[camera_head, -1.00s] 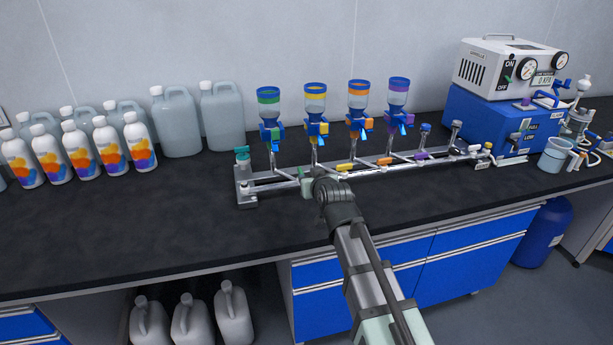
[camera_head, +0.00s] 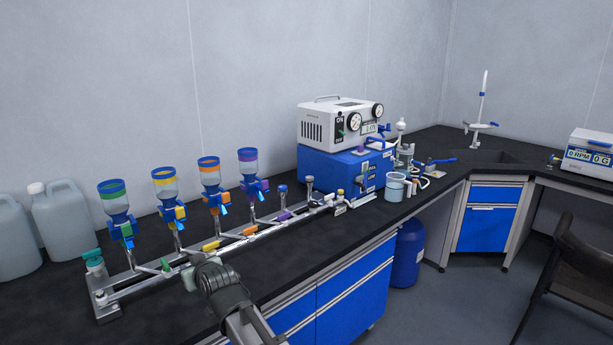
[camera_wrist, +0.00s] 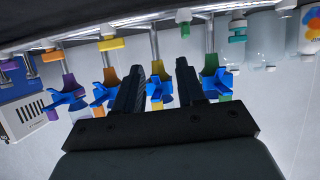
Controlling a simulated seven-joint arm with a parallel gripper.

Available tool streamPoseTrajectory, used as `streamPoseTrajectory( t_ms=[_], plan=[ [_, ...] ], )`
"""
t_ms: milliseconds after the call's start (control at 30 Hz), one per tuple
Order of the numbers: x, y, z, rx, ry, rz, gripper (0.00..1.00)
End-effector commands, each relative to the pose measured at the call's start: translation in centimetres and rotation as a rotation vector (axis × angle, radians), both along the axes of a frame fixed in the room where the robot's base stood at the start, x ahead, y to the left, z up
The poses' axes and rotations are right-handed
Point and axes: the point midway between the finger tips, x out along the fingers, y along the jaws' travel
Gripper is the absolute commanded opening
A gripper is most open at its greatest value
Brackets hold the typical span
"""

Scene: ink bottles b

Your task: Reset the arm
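My gripper (camera_wrist: 160,68) shows in the wrist view with its two dark fingers apart and nothing held between them. The wrist picture is upside down. Filter funnels with blue clamps stand beyond the fingers, the yellow-marked one (camera_wrist: 157,88) showing between them. In the head view, the end of my arm (camera_head: 212,275) is in front of the metal manifold rail (camera_head: 135,280), near its green valve handle (camera_head: 166,264). The fingers are hard to make out there. The green-banded funnel (camera_head: 114,195) and the yellow-banded funnel (camera_head: 166,183) stand upright behind it.
The orange-banded funnel (camera_head: 210,173) and purple-banded funnel (camera_head: 249,163) stand farther along the rail. A blue and white pump unit (camera_head: 338,165) stands beyond, with a beaker (camera_head: 396,187). Pale jugs (camera_head: 62,218) stand at left. The bench's front strip (camera_head: 335,245) is clear.

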Motion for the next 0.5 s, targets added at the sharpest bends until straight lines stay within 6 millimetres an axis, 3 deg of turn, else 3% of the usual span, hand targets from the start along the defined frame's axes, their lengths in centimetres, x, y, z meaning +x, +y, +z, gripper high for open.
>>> streamPoseTrajectory(
  t_ms=[200, 500],
  plan=[
    [7.2, -8.3, -2.5, -0.081, -0.027, -0.129, 0.39],
    [15.1, -21.6, -6.0, -0.205, -0.049, -0.3, 0.39]
  ],
)
